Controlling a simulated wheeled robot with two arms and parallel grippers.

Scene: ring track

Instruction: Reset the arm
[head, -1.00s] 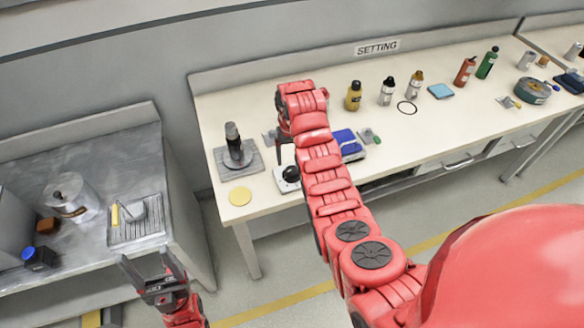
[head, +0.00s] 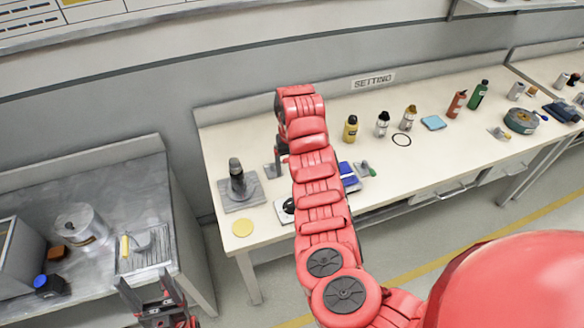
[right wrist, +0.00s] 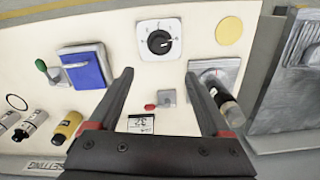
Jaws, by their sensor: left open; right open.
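My right arm (head: 322,190) reaches over the white bench (head: 260,130). Its gripper points down and is mostly hidden behind the arm in the head view. In the right wrist view my right gripper (right wrist: 159,78) is open, with nothing between its fingers. Beyond the fingertips lies a white plate with a black dial (right wrist: 159,41). A small grey block with a red knob (right wrist: 165,98) lies between the fingers, on the bench below. My left gripper (head: 146,284) is open and empty at the lower left, in front of the grey bench.
A dark cylinder on a grey plate (head: 237,178) and a yellow disc (head: 243,228) sit at the white bench's left end. A blue box (right wrist: 85,68) is beside the dial. Several bottles (head: 382,124) stand farther right. The grey bench holds a ridged tray (head: 150,262) and a metal canister (head: 80,226).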

